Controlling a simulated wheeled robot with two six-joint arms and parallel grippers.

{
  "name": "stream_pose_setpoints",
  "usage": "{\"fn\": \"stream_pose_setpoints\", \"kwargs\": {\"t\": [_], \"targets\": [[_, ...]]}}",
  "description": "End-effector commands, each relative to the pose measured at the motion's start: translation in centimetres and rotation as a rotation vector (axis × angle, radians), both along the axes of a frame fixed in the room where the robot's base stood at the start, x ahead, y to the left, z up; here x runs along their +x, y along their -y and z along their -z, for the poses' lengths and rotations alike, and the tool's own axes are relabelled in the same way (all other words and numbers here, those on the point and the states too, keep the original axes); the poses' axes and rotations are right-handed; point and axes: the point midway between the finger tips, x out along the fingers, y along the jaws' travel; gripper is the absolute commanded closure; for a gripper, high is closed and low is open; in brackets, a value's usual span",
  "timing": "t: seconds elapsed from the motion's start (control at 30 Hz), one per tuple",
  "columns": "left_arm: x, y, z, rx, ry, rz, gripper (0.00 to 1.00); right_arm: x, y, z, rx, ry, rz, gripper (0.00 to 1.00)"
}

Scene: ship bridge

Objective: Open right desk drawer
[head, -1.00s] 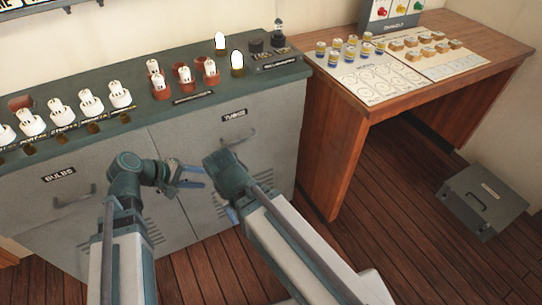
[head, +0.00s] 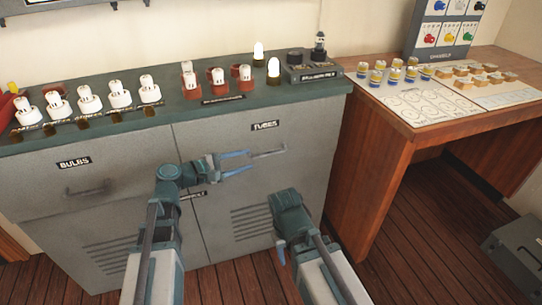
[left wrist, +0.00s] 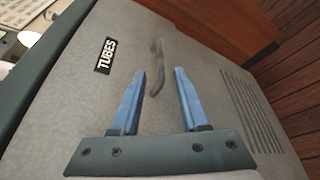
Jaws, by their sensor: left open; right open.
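The right desk drawer (head: 235,150) is the grey front labelled "TUBES" on the green-topped cabinet, and it looks shut. Its bar handle (head: 268,152) sits below the label; it also shows in the left wrist view (left wrist: 156,68). My left gripper (head: 250,160) is open, its blue fingers pointing right at the near end of the handle. In the left wrist view the handle's lower end lies between the open fingertips (left wrist: 163,72), and contact cannot be told. My right gripper (head: 281,250) is low before the cabinet's lower right panel, its fingers mostly hidden.
The left drawer, labelled "BULBS" (head: 60,185), has its own handle. White bulbs and red-based tubes stand on the cabinet top. A wooden desk (head: 385,150) stands right of the cabinet. A grey box (head: 515,250) is on the floor at far right.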

Motion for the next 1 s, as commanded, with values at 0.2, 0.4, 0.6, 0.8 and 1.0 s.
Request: {"fn": "stream_pose_setpoints", "kwargs": {"t": [0.2, 0.4, 0.6, 0.8, 1.0], "targets": [[2.9, 3.7, 1.3, 0.001, 0.001, 0.003, 0.55, 0.0, 0.0, 1.3, -0.002, 0.001, -0.001, 0.48], [4.8, 6.3, 1.9, 0.001, 0.001, 0.002, 0.55, 0.0, 0.1, 1.9, -0.003, 0.001, -0.001, 0.48], [5.8, 7.8, 2.2, 0.002, 0.001, 0.001, 0.55, 0.0, 0.1, 2.2, -0.004, 0.001, -0.001, 0.48], [6.0, 8.2, 2.3, 0.001, 0.0, 0.001, 0.55, 0.0, 0.1, 2.3, -0.004, 0.001, -0.001, 0.48], [6.0, 8.2, 2.3, 0.001, 0.0, 0.001, 0.55, 0.0, 0.1, 2.2, -0.004, 0.001, -0.001, 0.48]]}}
